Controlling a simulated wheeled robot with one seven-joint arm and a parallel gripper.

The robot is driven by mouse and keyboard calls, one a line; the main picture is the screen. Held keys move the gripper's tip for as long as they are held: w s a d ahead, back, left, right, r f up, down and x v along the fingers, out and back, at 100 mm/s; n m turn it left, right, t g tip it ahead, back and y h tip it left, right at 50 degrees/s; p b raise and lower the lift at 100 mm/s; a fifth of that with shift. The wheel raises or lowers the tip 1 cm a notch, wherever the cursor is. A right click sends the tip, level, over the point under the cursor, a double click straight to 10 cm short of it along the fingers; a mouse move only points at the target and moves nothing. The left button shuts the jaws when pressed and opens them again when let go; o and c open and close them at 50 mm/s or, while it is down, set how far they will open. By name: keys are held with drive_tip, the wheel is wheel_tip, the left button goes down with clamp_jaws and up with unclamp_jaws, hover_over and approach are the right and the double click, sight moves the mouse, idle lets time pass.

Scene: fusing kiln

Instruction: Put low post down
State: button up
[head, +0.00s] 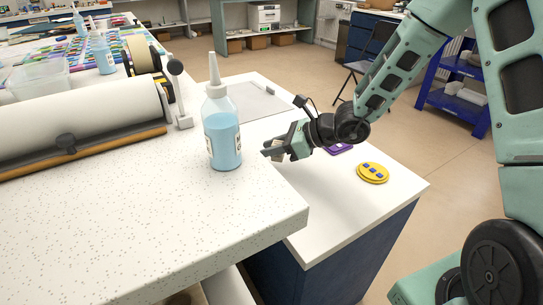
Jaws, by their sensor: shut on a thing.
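My gripper (274,153) is above the lower white side counter, close to the right edge of the speckled table. It points left and is shut on a small pale beige piece (279,143), which looks like the low post. The fingers hide most of this piece. From this view I cannot tell whether it touches the counter or hangs above it.
A bottle of blue liquid (223,138) stands on the speckled table (150,215), just left of my gripper. A yellow disc with blue squares (373,179) and a purple item (340,149) lie on the side counter (330,205). The counter's front is clear.

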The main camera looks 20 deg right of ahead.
drive_tip(key=shift+f, duration=1.25)
drive_tip(key=shift+f+b, duration=0.15)
drive_tip(key=shift+b, duration=0.2)
drive_tip(key=o, duration=0.9)
drive_tip(key=shift+o, duration=0.2)
drive_tip(key=shift+r+p, duration=0.3)
drive_tip(key=p+v, duration=0.2)
drive_tip(key=v, duration=0.9)
drive_tip(key=shift+d, duration=0.15)
drive_tip(key=shift+s+d+r, duration=0.1)
drive_tip(key=shift+s+d, duration=0.15)
